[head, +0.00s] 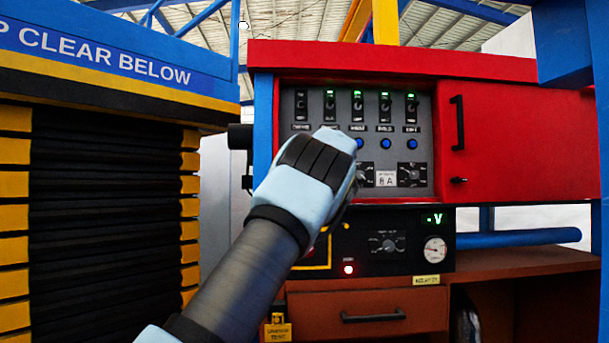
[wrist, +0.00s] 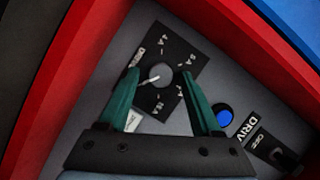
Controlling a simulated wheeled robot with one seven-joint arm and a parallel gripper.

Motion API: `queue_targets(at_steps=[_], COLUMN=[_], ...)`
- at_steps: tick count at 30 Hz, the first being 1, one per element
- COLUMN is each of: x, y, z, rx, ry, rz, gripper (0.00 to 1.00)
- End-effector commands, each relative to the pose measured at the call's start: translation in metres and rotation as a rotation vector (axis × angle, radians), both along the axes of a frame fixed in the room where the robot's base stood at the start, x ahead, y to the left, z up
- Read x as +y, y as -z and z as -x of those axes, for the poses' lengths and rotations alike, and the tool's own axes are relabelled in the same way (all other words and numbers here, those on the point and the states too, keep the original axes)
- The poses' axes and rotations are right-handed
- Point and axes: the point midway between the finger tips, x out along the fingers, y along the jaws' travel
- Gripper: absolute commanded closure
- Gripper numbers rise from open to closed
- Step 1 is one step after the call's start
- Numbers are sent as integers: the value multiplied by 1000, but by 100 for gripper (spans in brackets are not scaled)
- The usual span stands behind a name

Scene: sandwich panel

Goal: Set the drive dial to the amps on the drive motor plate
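The drive dial (wrist: 158,76) is a grey round knob on a black plate with amp marks, of which 4A and 16A read best. Its white pointer is turned toward the lower left in the wrist view. My gripper (wrist: 161,77) is open, with one green finger on each side of the knob and gaps between. In the head view my gripper and forearm hide this dial. A white plate (head: 386,179) reading "8 A" sits between two other dials; its small upper line is unreadable. A white label (wrist: 133,121) shows partly behind the left finger in the wrist view.
Other dials (head: 411,171), blue buttons (head: 385,143) and switches with green lights (head: 384,104) share the grey panel. The leftmost switch (head: 301,105) shows no green light. A red door (head: 520,140) stands at right, and a black lower panel (head: 400,260) lies beneath.

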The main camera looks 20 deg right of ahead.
Motion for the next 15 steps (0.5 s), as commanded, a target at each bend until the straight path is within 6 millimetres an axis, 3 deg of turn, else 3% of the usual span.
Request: queue_targets(at_steps=[9, 15], x=[-1, -7], y=[-1, -2], z=[3, 30], rx=[-2, -2], ry=[2, 5], rz=[1, 5], gripper=[32, 32])
